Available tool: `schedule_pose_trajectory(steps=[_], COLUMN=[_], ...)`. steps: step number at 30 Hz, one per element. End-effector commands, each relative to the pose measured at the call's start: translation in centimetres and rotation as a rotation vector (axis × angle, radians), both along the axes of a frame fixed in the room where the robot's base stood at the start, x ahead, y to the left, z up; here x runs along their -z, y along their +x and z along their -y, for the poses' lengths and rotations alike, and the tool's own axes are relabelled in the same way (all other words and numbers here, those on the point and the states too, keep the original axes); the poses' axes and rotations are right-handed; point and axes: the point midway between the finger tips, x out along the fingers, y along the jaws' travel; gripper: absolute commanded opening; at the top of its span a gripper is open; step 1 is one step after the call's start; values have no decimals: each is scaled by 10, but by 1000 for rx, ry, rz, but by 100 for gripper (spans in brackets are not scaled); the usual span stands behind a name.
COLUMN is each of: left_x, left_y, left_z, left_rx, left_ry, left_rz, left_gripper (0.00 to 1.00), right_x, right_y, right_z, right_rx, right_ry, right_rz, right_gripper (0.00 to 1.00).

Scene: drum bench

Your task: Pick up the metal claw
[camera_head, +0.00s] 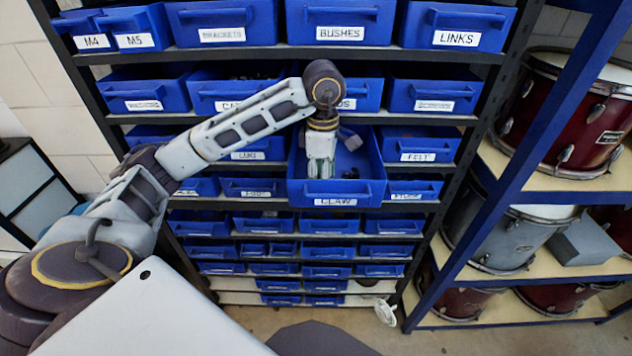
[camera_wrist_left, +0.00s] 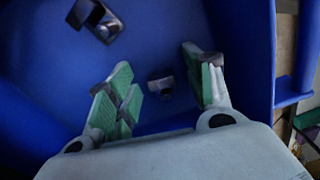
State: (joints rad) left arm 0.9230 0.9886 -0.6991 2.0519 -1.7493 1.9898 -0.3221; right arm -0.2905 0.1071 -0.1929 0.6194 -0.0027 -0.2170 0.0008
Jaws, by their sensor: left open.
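A pulled-out blue drawer labelled CLAW (camera_head: 375,160) stands out from the rack in the head view. My left gripper (camera_head: 318,170) reaches down into it from above. In the left wrist view the same gripper (camera_wrist_left: 156,62) is open, its green-padded fingers apart with nothing clamped. A small dark grey metal claw (camera_wrist_left: 160,83) shows in the gap between the fingers, apart from both pads; its depth below them is hard to judge. A second, larger-looking metal piece (camera_wrist_left: 104,27) is at the upper left by the drawer wall. My right gripper is not in view.
The blue drawer walls (camera_wrist_left: 262,60) stand close around the gripper. Other labelled bins, such as LINKS (camera_head: 457,25) and FELT (camera_head: 417,145), fill the rack. A drum shelf (camera_head: 500,155) with several drums (camera_head: 570,115) stands at the right.

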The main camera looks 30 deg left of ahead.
Motion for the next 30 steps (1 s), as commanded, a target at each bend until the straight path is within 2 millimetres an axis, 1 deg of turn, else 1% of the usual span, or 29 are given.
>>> schedule_pose_trajectory(steps=[6, 7, 15, 18, 30], left_x=[0, 0, 0, 0, -2], left_y=[0, 0, 0, 0, 0], left_z=[0, 0, 0, 0, 0], left_rx=[0, 0, 0, 0, 0], left_ry=[0, 0, 0, 0, 0], left_rz=[0, 0, 0, 0, -1], left_gripper=[52, 50, 16, 5, 5], right_x=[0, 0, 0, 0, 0], right_y=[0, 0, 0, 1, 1], right_z=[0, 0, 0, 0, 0], right_rx=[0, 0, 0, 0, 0], right_ry=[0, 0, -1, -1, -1], right_rz=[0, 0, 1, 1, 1], right_gripper=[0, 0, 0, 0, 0])
